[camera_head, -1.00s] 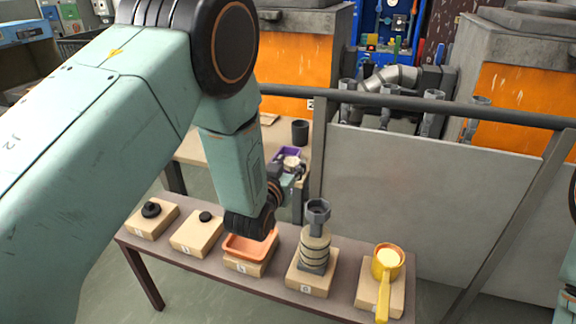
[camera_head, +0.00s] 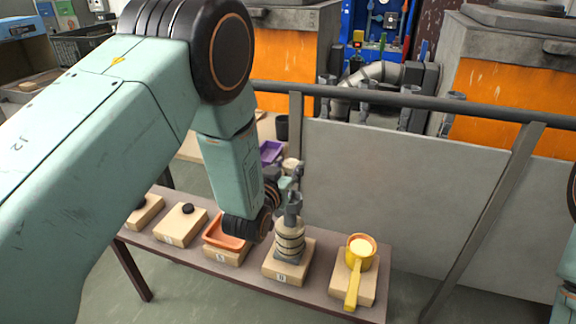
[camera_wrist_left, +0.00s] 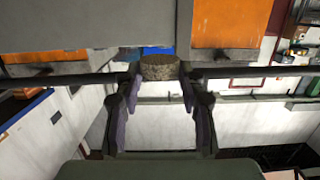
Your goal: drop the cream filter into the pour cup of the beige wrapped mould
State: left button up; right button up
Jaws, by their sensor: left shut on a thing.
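The cream filter (camera_head: 291,164) is a small pale disc held at the tips of my left gripper (camera_head: 286,175). In the left wrist view it is a speckled, brownish round piece (camera_wrist_left: 160,68) between the two fingers (camera_wrist_left: 160,88). The beige wrapped mould (camera_head: 289,241) stands upright on a wooden block, with dark bands around it. Its grey pour cup (camera_head: 293,208) is on top. In the head view the gripper appears just above and behind the cup, and the cup's opening is hard to make out. My right gripper is out of view.
A yellow ladle (camera_head: 361,251) with cream contents is on the block to the right. An orange tray (camera_head: 222,239) and black parts are on blocks to the left. A purple tray (camera_head: 270,152) lies on the table behind. A rail (camera_head: 400,99) and grey panels stand behind the bench.

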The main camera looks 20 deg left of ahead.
pick_arm(q)
jog(key=shift+d+f, duration=0.15)
jog(key=shift+f, duration=0.1)
jog(key=b, duration=0.4)
send_over(287, 209)
jog(key=w, duration=0.1)
notch_tip(287, 209, down, 5)
jog(key=shift+f+b, duration=0.85)
jog(key=shift+f, duration=0.2)
jog(key=shift+f+b, duration=0.4)
jog(key=shift+f, duration=0.25)
jog(key=shift+r, duration=0.1)
